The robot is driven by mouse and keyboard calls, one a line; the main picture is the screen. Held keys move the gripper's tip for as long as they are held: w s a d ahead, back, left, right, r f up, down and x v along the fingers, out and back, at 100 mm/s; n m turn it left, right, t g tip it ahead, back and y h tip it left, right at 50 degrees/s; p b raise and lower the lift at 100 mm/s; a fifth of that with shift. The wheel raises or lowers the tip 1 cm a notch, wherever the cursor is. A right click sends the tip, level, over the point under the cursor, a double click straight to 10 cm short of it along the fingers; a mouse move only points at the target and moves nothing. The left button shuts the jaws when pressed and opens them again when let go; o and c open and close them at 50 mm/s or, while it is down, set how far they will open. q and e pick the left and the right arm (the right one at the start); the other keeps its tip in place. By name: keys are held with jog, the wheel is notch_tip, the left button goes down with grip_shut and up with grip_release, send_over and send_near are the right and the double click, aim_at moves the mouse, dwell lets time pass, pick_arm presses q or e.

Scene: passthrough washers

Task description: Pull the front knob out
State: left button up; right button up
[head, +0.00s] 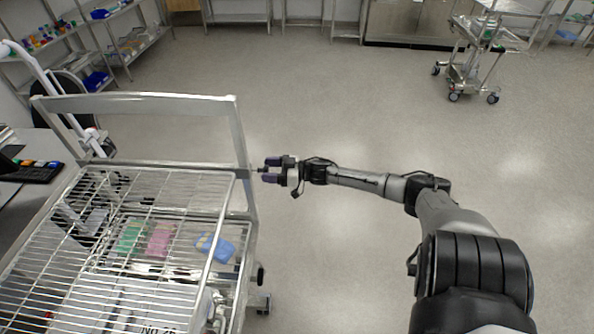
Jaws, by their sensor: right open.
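A wire-shelf metal cart (242,140) stands at the left. A small dark knob-like part (260,170) sticks out from the cart's right upright, though it is too small to make out clearly. My right gripper (269,169) reaches in from the right with its two purple-grey fingers open, one above and one below the level of this part. The fingertips are close to the upright. I cannot tell whether they touch the knob. My left gripper is not in view.
Green, pink and blue items (217,248) lie under the cart's top wire shelf. A keyboard (37,171) sits on a desk at the far left. Storage shelves line the upper left, and another cart (470,70) stands far right. The floor between is clear.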

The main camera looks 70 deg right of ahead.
jog(key=v, duration=1.1)
jog(key=shift+s+d+r, duration=0.1)
jog(key=shift+d, duration=0.05)
dwell(0.4)
jog(key=shift+n, duration=0.3)
